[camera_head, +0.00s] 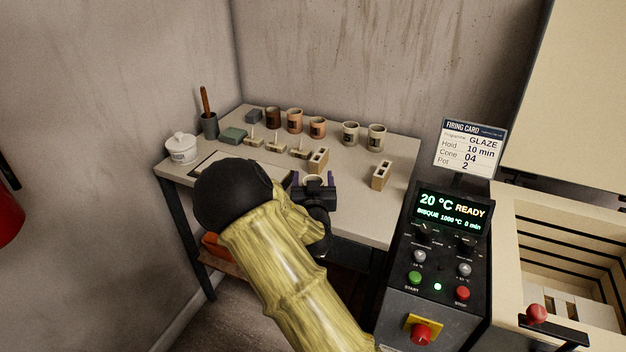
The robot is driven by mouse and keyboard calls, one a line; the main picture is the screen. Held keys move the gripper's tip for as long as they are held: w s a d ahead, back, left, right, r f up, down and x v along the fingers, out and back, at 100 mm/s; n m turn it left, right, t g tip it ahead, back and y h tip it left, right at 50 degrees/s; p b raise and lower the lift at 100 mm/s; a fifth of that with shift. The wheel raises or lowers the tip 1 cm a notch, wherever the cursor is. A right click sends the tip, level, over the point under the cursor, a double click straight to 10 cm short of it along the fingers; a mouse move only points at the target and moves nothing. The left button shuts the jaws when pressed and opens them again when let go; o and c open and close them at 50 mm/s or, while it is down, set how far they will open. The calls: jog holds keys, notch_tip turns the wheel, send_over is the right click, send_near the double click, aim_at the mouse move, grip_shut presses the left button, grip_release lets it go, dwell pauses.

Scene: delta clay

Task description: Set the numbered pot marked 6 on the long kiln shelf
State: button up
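My gripper (313,181) is over the near part of the worktable, its two dark fingers apart. A pale round pot rim (313,179) shows between them. I cannot tell whether the fingers touch it, and any number on it is hidden. Several pots stand in a row at the back of the table: a dark brown one (273,117), orange-brown ones (295,120) (317,127) and pale ones (350,133) (376,138). Their marks are too small to read. The open kiln (510,235) is at the right. Pale slabs (572,308) show low inside it; I cannot tell which is the long shelf.
The worktable (385,215) also holds two pale hollow blocks (318,161) (381,175), small stands (276,145), a white lidded jar (181,148) and a grey tool cup (209,125). The kiln control panel (437,255) and firing card (470,149) stand between table and kiln.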

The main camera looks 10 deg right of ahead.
dwell(0.4)
jog(key=p+v, duration=1.4)
jog(key=v, duration=0.3)
jog(key=shift+s+d+r, duration=0.25)
jog(key=shift+s+d, duration=0.05)
dwell(0.6)
